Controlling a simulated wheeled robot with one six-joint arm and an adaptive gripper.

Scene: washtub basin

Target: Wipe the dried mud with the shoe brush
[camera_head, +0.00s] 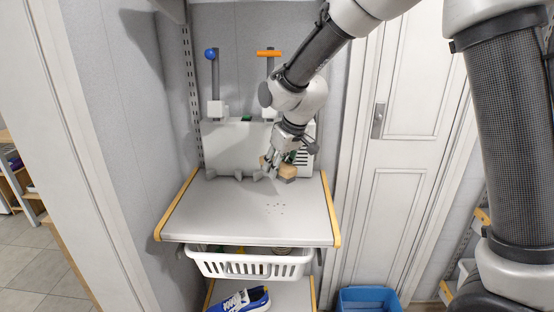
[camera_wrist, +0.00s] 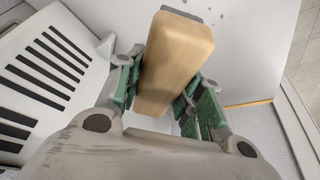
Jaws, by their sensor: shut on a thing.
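The shoe brush, a tan wooden block (camera_head: 287,172), is at the back right of the grey worktop (camera_head: 215,215). It fills the middle of the wrist view (camera_wrist: 175,62), with a thin dark strip at its far end. My gripper (camera_head: 279,164) is shut on it, with green-padded fingers on both sides in the wrist view (camera_wrist: 163,92). The bristles are largely hidden. The dried mud (camera_head: 275,208) shows as several small dark specks on the worktop, in front of the brush and slightly left. A few specks show at the top of the wrist view (camera_wrist: 222,14).
A white slotted unit (camera_head: 228,146) stands behind the worktop, with a blue-knobbed post (camera_head: 211,54) and an orange-handled post (camera_head: 268,53). Below hang a white basket (camera_head: 250,264) and a shelf with a blue shoe (camera_head: 240,300). The worktop's left and front are clear.

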